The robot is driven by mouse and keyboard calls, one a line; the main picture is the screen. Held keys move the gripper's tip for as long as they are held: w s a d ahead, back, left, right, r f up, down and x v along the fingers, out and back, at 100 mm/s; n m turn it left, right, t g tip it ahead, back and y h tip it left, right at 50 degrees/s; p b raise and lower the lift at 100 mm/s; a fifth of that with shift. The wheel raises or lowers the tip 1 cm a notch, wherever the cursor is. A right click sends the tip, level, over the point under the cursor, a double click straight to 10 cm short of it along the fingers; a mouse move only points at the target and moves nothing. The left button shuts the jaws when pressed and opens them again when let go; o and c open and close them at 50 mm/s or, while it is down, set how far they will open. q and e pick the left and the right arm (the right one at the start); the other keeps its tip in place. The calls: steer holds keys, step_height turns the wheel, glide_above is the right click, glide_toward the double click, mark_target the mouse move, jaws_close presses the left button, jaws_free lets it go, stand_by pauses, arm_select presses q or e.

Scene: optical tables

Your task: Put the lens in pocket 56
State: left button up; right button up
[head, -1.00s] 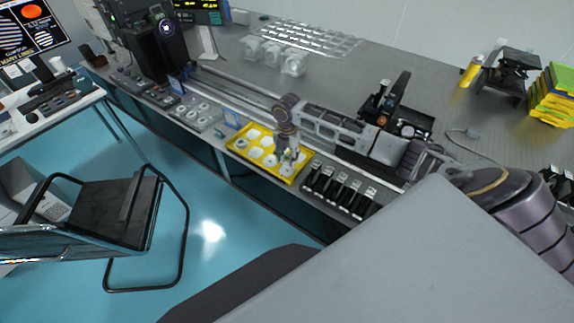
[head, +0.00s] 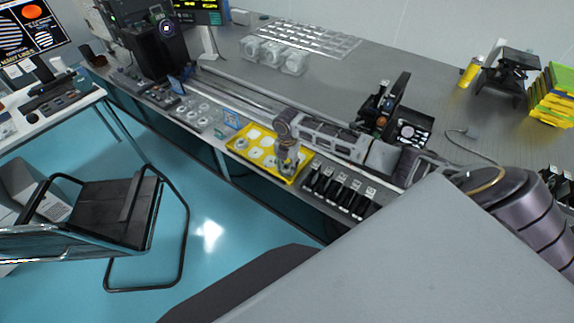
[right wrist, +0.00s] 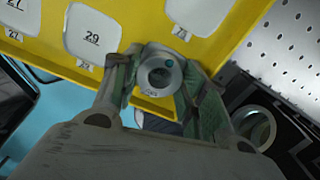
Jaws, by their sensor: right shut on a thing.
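My right gripper (head: 287,168) is over the right end of the yellow tray (head: 240,154). In the right wrist view, my right gripper (right wrist: 158,84) is shut on a small round lens in a grey ring mount (right wrist: 160,76), one finger on each side. The tray also shows in the wrist view (right wrist: 52,50), with white pockets labelled 29 (right wrist: 92,38) and 27, and another label that looks like 71. I cannot read a label 56. What lies directly under the held lens is hidden. My left gripper is not in view.
Black-handled holders (head: 338,189) stand in a row right of the tray. A grey holder with round parts (head: 197,115) lies to its left. A long rail (head: 240,92) runs behind. A black stage device (head: 395,110) stands at the back right. The floor is beyond the front edge.

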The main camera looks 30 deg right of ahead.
mark_target(287, 167)
steer(key=shift+f, duration=0.15)
steer(key=o, duration=0.7)
steer(key=shift+o, duration=0.2)
step_height(287, 167, up, 12)
steer(key=shift+b, duration=0.35)
steer(key=shift+o, duration=0.4)
stand_by(1.0)
